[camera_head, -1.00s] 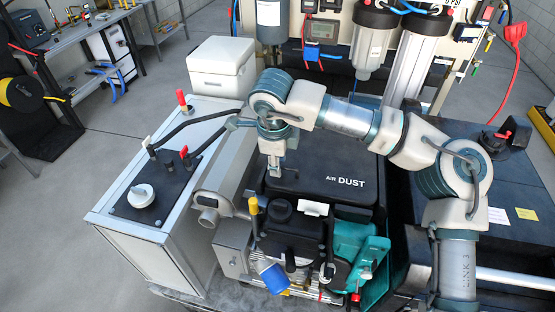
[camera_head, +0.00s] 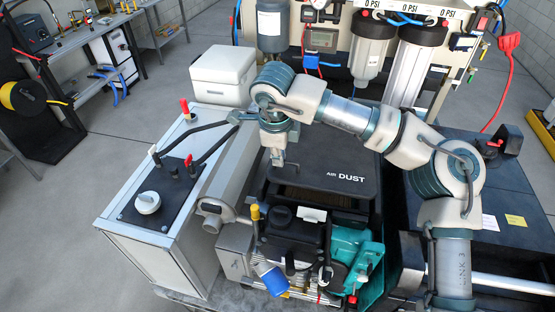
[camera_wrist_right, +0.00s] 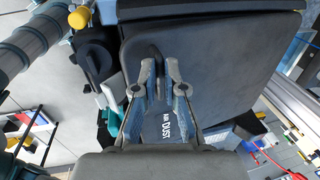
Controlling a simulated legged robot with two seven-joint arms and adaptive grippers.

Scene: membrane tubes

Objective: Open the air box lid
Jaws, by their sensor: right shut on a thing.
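The black air box (camera_head: 364,208) carries a dark lid marked "AIR DUST" (camera_head: 345,178). The lid's near edge is raised, and a brownish interior shows in the narrow gap beneath it. My right gripper (camera_head: 279,166) points down at the left part of the lid and is shut on it. In the right wrist view the two fingers (camera_wrist_right: 160,72) close around a dark raised part of the lid (camera_wrist_right: 230,62). The finger contact itself is partly hidden. My left gripper is not in view.
A compressor with a yellow-capped part and a teal housing (camera_head: 350,262) stands directly in front of the box. A silver cylinder (camera_head: 228,170) and a grey cabinet (camera_head: 150,245) are on the left. Filter canisters (camera_head: 370,50) stand behind.

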